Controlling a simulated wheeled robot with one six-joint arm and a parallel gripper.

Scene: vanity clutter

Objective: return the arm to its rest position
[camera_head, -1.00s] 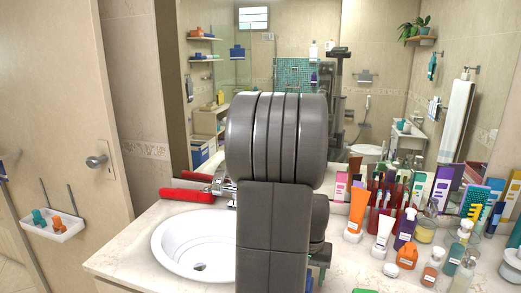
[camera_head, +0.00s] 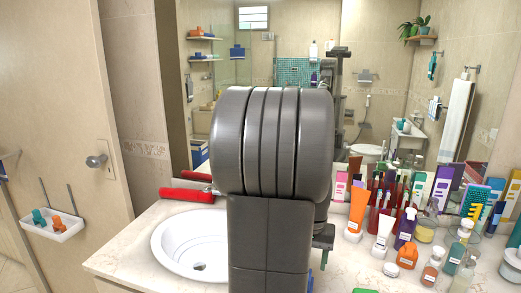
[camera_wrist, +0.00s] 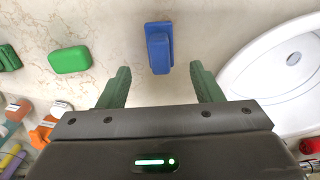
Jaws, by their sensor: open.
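My gripper (camera_wrist: 161,88) shows in the wrist view with its two green fingers spread wide apart. Nothing is between the fingertips. It faces down over the pale counter. A blue object (camera_wrist: 159,48) lies on the counter just beyond the fingertips, apart from them. In the head view my arm stands upright in front of the camera and hides most of the gripper and the counter's middle.
A white sink (camera_head: 168,247) is left of my arm, with a red object (camera_head: 187,195) behind it. Several bottles and tubes, including an orange tube (camera_head: 357,210), crowd the counter's right. A green block (camera_wrist: 70,59) lies left of the gripper.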

